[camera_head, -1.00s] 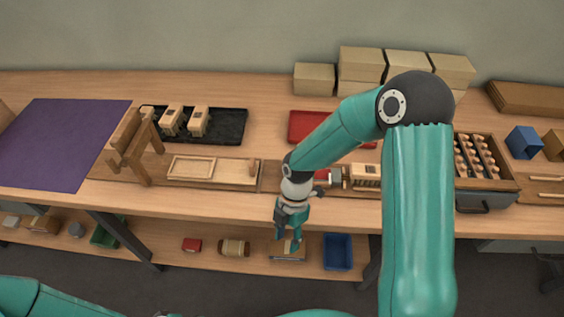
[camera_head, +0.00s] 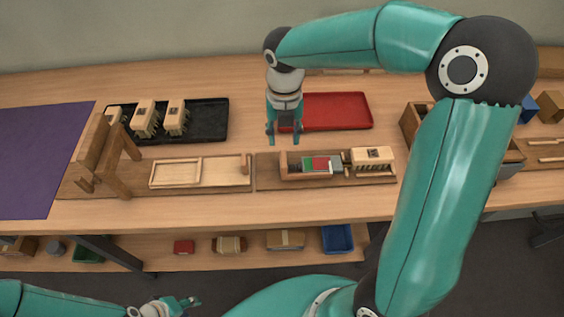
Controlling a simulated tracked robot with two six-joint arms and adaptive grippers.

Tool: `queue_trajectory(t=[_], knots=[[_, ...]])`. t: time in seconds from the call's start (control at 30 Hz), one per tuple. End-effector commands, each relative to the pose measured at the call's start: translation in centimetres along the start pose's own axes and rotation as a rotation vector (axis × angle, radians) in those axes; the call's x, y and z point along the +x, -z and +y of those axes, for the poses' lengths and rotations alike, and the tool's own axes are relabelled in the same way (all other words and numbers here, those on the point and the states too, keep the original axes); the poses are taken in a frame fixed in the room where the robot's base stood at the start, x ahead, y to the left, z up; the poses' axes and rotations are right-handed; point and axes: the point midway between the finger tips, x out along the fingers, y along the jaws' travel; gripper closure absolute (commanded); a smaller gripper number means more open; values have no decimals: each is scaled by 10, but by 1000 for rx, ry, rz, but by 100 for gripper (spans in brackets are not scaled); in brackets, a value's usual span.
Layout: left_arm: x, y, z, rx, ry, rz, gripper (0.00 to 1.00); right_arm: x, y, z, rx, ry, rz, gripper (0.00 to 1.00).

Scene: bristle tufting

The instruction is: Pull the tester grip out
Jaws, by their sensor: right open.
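The tester (camera_head: 270,181) is a wooden board at the middle of the bench. It bears a low wooden bracket (camera_head: 284,165), a red and green gauge strip (camera_head: 318,164) and a small dark grey piece (camera_head: 340,168), probably the grip. A pale brush block (camera_head: 372,156) sits at its right end, close beside the grey piece. My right gripper (camera_head: 284,141) points down, open and empty, just behind and above the bracket. My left gripper (camera_head: 190,301) is at the lower left, in front of the bench and away from the tester; its jaw gap is unclear.
A red tray (camera_head: 345,112) lies behind the tester. A black tray (camera_head: 213,122) with several brush blocks is at the left, behind a wooden stand (camera_head: 125,182). A shallow wooden tray (camera_head: 175,172) adjoins the tester's left. My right arm hides part of a wooden box (camera_head: 413,122) at the right.

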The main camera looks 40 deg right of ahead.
Motion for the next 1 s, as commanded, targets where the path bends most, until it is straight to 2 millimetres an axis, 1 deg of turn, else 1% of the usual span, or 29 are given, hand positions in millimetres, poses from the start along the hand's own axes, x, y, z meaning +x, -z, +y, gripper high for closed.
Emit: queue_trajectory(t=[0.03,0.2,0.4,0.5,0.6,0.7,1.0], knots=[[1,0,0,0,0,0,60,14,1,0,-1,3,7,56],[2,0,-1,0,0,0,60,52,1,1,-2,3,7,56],[4,0,-1,0,0,0,60,90,1,2,-3,2,5,56],[4,0,-2,0,0,1,60,104,1,2,-3,1,4,56],[5,0,-2,0,0,1,60,114,1,2,-4,1,3,56],[5,0,-2,0,0,1,60,118,0,3,-2,-1,2,56],[5,0,-2,0,0,1,60,120,0,3,-3,-1,1,56]])
